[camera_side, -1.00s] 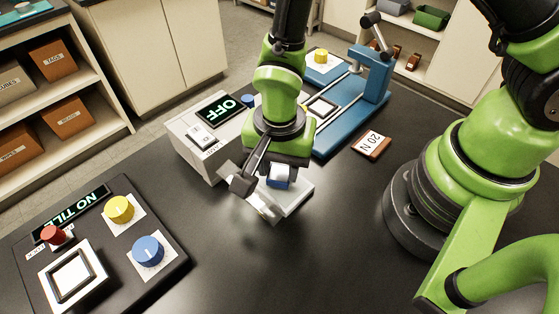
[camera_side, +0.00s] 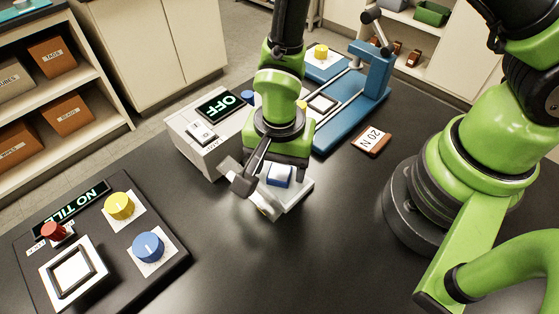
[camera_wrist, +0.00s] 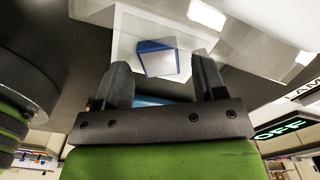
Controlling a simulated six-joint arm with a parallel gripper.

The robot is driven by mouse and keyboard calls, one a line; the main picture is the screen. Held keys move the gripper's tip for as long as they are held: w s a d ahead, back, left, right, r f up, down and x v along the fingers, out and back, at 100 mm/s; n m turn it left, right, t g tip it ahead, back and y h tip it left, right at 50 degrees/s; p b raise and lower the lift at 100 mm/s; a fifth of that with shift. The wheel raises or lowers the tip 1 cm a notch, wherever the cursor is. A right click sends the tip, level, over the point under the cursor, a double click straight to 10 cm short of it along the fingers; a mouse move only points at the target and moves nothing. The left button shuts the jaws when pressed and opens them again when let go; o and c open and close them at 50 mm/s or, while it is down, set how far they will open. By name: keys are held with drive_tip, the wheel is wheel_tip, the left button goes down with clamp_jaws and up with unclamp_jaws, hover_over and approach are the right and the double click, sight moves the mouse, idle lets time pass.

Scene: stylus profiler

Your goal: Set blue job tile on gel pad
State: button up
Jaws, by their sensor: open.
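The blue job tile (camera_side: 279,175), a small blue-sided block with a pale top face, sits on a pale square pad (camera_side: 296,194) below my wrist. This pad may be the gel pad. In the wrist view the tile (camera_wrist: 160,62) shows its pale face and blue edge against the whitish pad (camera_wrist: 125,38). My gripper (camera_wrist: 159,65) is open, with one finger towards each side of the tile. I see no clear contact between fingers and tile. In the side view the wrist hides much of the fingers.
A black console (camera_side: 170,225) at front left has a NO TILE display, a framed white square (camera_side: 74,273) and yellow and blue knobs. Behind my gripper stand a grey box (camera_side: 195,140) reading OFF and a blue rail fixture (camera_side: 372,80). A 20 N block (camera_side: 371,141) lies right.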

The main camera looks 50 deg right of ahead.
drive_tip(key=shift+r, duration=0.1)
drive_tip(key=shift+r, duration=3.4)
wheel_tip(320, 180, up, 10)
hover_over(279, 173)
drive_tip(key=s+d+r+n+t+y, duration=0.2)
drive_tip(key=s+d+r+n+t, duration=0.5)
drive_tip(key=d+r, duration=0.4)
drive_tip(key=shift+s+d+r+n, duration=0.2)
drive_tip(key=shift+s+n, duration=0.2)
drive_tip(key=shift+s, duration=0.45)
